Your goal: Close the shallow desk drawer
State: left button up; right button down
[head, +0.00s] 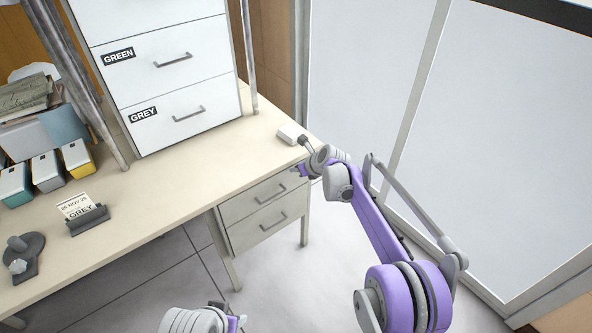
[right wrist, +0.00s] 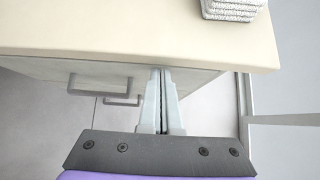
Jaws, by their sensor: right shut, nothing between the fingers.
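The desk's shallow upper drawer (head: 262,196) is in the light grey unit under the right end of the desk. Its front looks flush or nearly flush with the unit; a small gap cannot be ruled out. My right gripper (head: 303,170) is at the unit's upper right corner, just below the desktop edge. In the right wrist view its fingers (right wrist: 161,72) are together and empty, with their tips at the right part of the drawer front (right wrist: 140,74), right of the handle (right wrist: 95,86). Contact cannot be told. Part of my left arm shows at the bottom; its fingers are unclear.
The deeper lower drawer (head: 270,228) looks shut. On the desktop (head: 150,190) stand a cabinet with drawers labelled GREEN and GREY (head: 185,108), a card holder (head: 88,220) and several coloured bins. The floor before the drawers is clear.

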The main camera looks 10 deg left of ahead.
jog(key=s+d+r+n+h+p, duration=0.1)
jog(key=s+d+r+n, duration=0.5)
jog(key=s+d+r, duration=0.55)
jog(key=s+d+f+n+g+h, duration=0.15)
jog(key=s+d+n, duration=0.45)
jog(key=s, duration=0.7)
jog(key=s+d+f+n+h+p, duration=0.1)
jog(key=s+d+f+n+h, duration=0.3)
jog(key=s+n, duration=0.6)
jog(key=s+d+f+n, duration=0.2)
jog(key=s+d+n, duration=0.35)
jog(key=s, duration=0.95)
pick_arm(q)
notch_tip(320, 180, up, 21)
jog(key=w+p, duration=0.1)
jog(key=p, duration=1.5)
jog(key=shift+w+f+t, duration=0.2)
jog(key=shift+w+t, duration=0.15)
jog(key=shift+t, duration=0.05)
pick_arm(e)
notch_tip(320, 180, up, 18)
jog(key=w, duration=0.2)
jog(key=shift+w+d+r, duration=0.15)
jog(key=shift+w+d, duration=0.05)
jog(key=shift+w, duration=0.2)
